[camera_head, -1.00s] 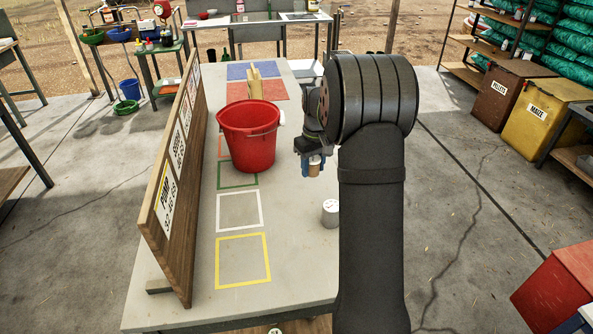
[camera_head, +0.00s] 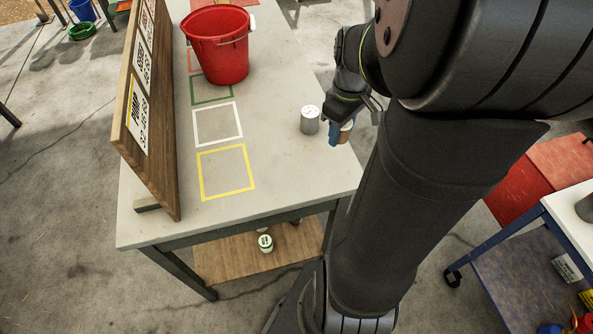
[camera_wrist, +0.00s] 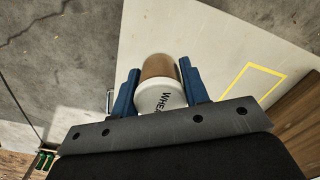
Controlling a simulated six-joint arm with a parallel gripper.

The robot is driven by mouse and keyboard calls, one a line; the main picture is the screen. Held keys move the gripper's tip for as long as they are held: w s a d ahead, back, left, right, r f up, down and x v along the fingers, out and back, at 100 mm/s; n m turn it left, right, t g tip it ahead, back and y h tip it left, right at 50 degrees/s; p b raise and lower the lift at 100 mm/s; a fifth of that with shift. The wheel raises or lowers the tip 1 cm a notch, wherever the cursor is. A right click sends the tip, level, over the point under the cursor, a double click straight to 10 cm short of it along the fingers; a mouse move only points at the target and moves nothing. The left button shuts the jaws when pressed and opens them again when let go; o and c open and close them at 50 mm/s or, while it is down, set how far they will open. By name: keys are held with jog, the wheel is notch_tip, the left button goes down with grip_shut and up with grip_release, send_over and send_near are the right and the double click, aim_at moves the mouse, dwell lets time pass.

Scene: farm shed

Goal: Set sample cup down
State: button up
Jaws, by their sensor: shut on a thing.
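The sample cup (camera_wrist: 158,96) is brown with a white lid that reads "WHEA" as far as it shows. My gripper (camera_wrist: 157,90) is shut on it, with a blue finger on either side in the wrist view. In the head view the cup (camera_head: 346,131) hangs at the right edge of the table (camera_head: 270,150), partly hidden by my gripper (camera_head: 340,131). I cannot tell whether it touches the tabletop. A grey-white cup (camera_head: 310,120) stands upright on the table just left of my gripper. Yellow (camera_head: 227,172), white and green outlined squares lie to the left.
A red bucket (camera_head: 217,47) stands on the table over the farther squares. A wooden sign board (camera_head: 150,110) runs along the table's left side. A lower shelf (camera_head: 225,262) holds another small cup (camera_head: 265,243). The near tabletop is clear.

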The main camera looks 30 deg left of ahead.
jog(key=s+d, duration=0.3)
jog(key=s, duration=0.1)
send_over(297, 173)
notch_tip(297, 173, down, 8)
jog(key=shift+f, duration=2)
jog(key=shift+f, duration=0.2)
jog(key=o, duration=1)
jog(key=shift+r, duration=0.1)
notch_tip(297, 173, up, 12)
jog(key=shift+w+r, duration=0.1)
jog(key=shift+r, duration=0.05)
